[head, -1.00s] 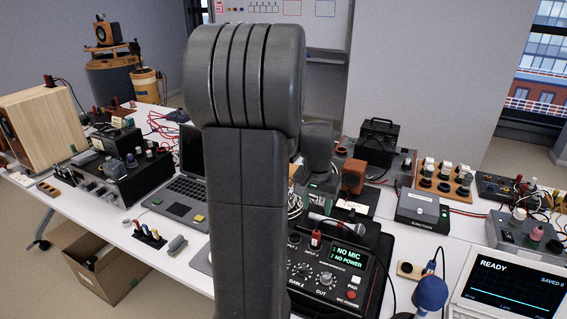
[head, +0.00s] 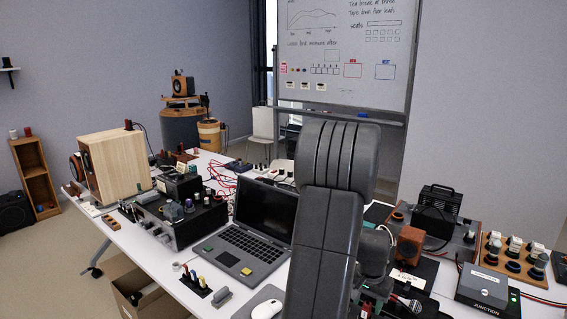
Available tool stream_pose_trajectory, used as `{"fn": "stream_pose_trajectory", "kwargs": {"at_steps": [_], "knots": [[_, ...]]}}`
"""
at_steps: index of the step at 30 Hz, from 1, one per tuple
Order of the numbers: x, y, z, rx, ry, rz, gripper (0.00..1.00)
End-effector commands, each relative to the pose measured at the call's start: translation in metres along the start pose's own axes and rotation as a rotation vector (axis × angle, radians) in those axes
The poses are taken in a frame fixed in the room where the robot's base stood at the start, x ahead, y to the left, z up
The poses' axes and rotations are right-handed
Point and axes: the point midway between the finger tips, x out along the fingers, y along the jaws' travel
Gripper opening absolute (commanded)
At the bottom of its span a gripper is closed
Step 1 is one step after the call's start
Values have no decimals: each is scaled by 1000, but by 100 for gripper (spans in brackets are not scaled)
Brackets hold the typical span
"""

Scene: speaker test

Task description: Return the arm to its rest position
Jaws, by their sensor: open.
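My arm (head: 328,215) rises in front of the camera, right of the middle in the head view. Its upper link and rounded dark grey joint cover part of the table. A further grey arm part (head: 373,252) shows just behind it, low over the table things. My gripper's fingers do not show; they are hidden behind the arm or out of frame. I see nothing held.
The white table (head: 139,238) is crowded: a laptop (head: 267,213), a wooden speaker (head: 117,163), a black amplifier (head: 180,220), a brown block (head: 409,243) and a junction box (head: 487,287). A whiteboard (head: 345,45) stands behind. Open floor lies left.

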Motion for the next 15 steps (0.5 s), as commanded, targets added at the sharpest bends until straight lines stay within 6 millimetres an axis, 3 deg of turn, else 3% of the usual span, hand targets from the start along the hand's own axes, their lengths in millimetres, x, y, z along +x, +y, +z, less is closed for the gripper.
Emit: {"fn": "stream_pose_trajectory", "kwargs": {"at_steps": [8, 15], "knots": [[28, 0, 0, 0, 0, 0, 46], [24, 0, -1, 0, 1, 0, 46]]}}
